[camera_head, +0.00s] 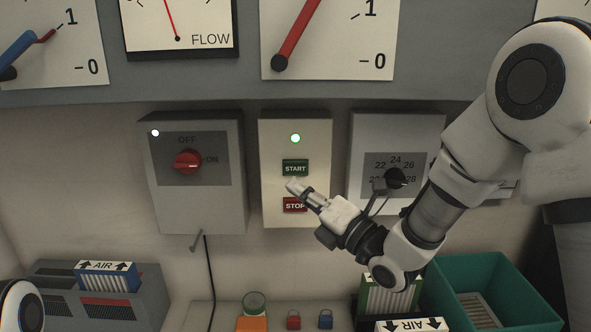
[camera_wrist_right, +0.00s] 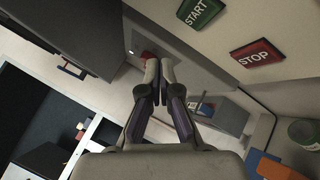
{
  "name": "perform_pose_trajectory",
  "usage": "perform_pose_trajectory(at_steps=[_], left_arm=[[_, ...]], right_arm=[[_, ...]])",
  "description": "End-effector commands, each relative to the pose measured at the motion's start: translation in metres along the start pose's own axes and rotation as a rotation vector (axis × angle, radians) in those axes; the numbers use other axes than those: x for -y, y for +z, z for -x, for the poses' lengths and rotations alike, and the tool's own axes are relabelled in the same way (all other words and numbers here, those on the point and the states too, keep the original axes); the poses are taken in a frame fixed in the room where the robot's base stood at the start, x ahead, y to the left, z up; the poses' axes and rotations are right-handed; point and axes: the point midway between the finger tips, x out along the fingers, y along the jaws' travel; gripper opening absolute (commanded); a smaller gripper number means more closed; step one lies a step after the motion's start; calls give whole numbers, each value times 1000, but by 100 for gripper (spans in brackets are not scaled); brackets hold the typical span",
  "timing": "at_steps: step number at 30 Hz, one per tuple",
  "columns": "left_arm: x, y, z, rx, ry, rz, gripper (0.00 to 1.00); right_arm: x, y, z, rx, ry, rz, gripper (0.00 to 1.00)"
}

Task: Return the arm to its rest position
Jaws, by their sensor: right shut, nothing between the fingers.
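My right gripper (camera_head: 296,188) is shut and empty. In the head view its fingertips appear between the green START button (camera_head: 295,168) and the red STOP button (camera_head: 294,205) on the pale middle box (camera_head: 268,193). In the right wrist view the shut gripper (camera_wrist_right: 158,68) points up the picture, with the START button (camera_wrist_right: 199,10) and the STOP button (camera_wrist_right: 256,54) to its right. I cannot tell whether the fingertips touch the box. A light above START glows green. My left gripper does not show; only a bit of my left arm is at the lower left corner.
A switch box with a red knob (camera_head: 188,161) hangs left, and a dial box with a black knob (camera_head: 396,178) hangs right, partly behind my arm. Gauges line the panel above.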

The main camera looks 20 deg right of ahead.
Motion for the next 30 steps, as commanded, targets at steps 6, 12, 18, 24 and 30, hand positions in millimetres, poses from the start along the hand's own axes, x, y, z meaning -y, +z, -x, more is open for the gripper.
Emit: perform_pose_trajectory(at_steps=[6,12,18,24,30], left_arm=[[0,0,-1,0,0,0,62],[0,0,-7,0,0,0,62],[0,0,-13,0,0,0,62],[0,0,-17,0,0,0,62],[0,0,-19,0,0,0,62]], right_arm=[[11,-6,2,-8,-17,-10,0],[110,-74,29,-101,-197,-104,0],[236,-172,117,-173,-594,-350,0],[319,-259,254,-21,-1139,-843,0],[331,-304,396,717,-1659,-1410,0]])
